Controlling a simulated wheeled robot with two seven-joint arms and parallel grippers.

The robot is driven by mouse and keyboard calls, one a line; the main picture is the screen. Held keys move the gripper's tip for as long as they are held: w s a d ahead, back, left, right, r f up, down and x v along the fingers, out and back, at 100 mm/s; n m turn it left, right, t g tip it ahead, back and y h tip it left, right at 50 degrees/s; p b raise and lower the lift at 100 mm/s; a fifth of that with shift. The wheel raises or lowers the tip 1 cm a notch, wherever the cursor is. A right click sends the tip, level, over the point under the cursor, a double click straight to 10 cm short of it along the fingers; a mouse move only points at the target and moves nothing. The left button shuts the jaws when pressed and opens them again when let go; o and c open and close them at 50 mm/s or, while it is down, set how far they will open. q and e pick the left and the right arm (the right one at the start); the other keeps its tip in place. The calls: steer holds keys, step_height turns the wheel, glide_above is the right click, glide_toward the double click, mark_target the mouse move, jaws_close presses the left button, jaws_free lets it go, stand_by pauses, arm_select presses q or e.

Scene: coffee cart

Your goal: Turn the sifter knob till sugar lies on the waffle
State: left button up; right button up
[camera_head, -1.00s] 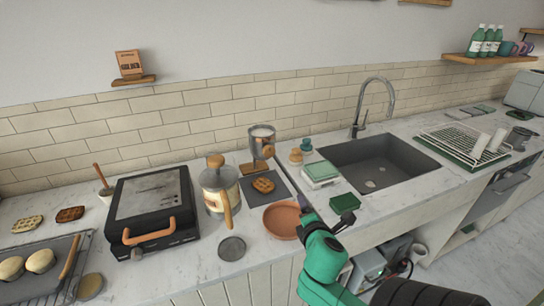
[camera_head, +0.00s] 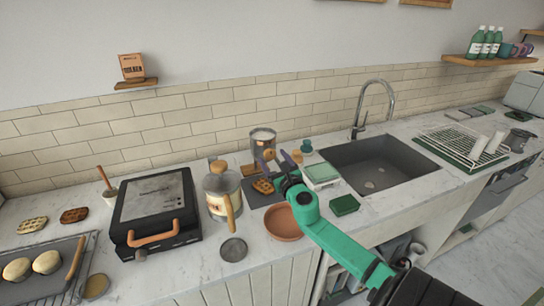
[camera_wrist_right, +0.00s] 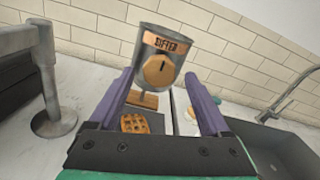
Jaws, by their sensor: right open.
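The sifter (camera_head: 263,139) is a grey metal can above a dark board on the counter. In the right wrist view the sifter (camera_wrist_right: 161,46) shows its label and a round tan knob (camera_wrist_right: 159,70) facing me. The waffle (camera_head: 262,186) lies below the sifter; it also shows in the right wrist view (camera_wrist_right: 135,123). I cannot make out sugar on it. My right gripper (camera_head: 277,158) is open, its purple fingers on either side of the view of the knob, apparently without contact. The left gripper is not in view.
A jar with a wooden handle (camera_head: 221,190) stands left of the sifter. A terracotta bowl (camera_head: 282,223) sits in front, a white box (camera_head: 321,173) and sink (camera_head: 378,165) to the right. A black waffle iron (camera_head: 155,210) is further left.

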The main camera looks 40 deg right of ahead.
steer(key=shift+x, duration=0.75)
steer(key=shift+a, duration=0.1)
jaws_close()
steer(key=shift+m, duration=0.4)
